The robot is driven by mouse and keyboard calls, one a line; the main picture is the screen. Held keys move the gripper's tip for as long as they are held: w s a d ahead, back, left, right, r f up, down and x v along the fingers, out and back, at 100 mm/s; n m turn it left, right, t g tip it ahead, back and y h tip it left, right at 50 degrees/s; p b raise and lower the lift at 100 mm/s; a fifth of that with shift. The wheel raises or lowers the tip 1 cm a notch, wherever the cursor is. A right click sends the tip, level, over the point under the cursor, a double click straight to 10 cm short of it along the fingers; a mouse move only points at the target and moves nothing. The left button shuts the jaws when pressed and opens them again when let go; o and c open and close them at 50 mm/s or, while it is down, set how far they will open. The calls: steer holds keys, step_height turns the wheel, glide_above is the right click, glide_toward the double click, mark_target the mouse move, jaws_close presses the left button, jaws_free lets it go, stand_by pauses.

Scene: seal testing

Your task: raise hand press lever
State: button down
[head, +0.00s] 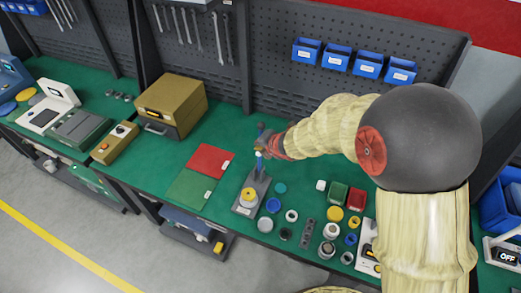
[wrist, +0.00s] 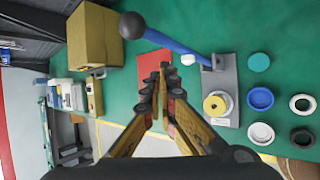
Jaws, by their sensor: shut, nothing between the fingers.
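The hand press has a grey base (head: 243,208) on the green bench top, and its base also shows in the wrist view (wrist: 232,82). Its blue lever (wrist: 172,42) ends in a dark round knob (wrist: 131,25), which looks large and near the wrist camera. In the head view the lever (head: 260,166) stands up from the press, partly hidden behind my gripper (head: 264,150). A yellow-and-white round part (wrist: 215,104) sits on the press base. In the wrist view my gripper (wrist: 163,82) is shut and empty beside the lever; I cannot tell whether they touch.
Red (head: 209,160) and green (head: 190,189) mats lie left of the press. A brown box (head: 171,104) stands behind them. Several caps and rings, including a white ring (head: 291,215), lie to the right. A pegboard (head: 300,70) with blue bins (head: 336,58) rises at the back.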

mark_target(263, 129)
steer(key=s+d+r+m+t+y+b, duration=0.1)
steer(key=s+d+m+t+y+b, duration=0.3)
steer(key=b, duration=0.5)
steer(key=s+d+r+m+t+y+b, duration=0.1)
steer(key=s+d+t+y+b, duration=0.15)
steer(key=s+b, duration=0.5)
steer(key=w+a+b, duration=0.1)
steer(key=w+a, duration=0.2)
steer(key=w, duration=0.4)
steer(key=w+a+b, duration=0.2)
steer(key=w+a, duration=0.1)
steer(key=w, duration=0.4)
steer(key=shift+f+h+b, duration=0.3)
steer(key=shift+f+h, duration=0.05)
steer(key=shift+f, duration=0.1)
steer(key=shift+s+a, duration=0.1)
steer(key=w, duration=0.1)
steer(key=w+d+b, duration=0.1)
steer(key=w, duration=0.1)
steer(key=shift+d+r, duration=0.1)
steer(key=shift+r, duration=0.25)
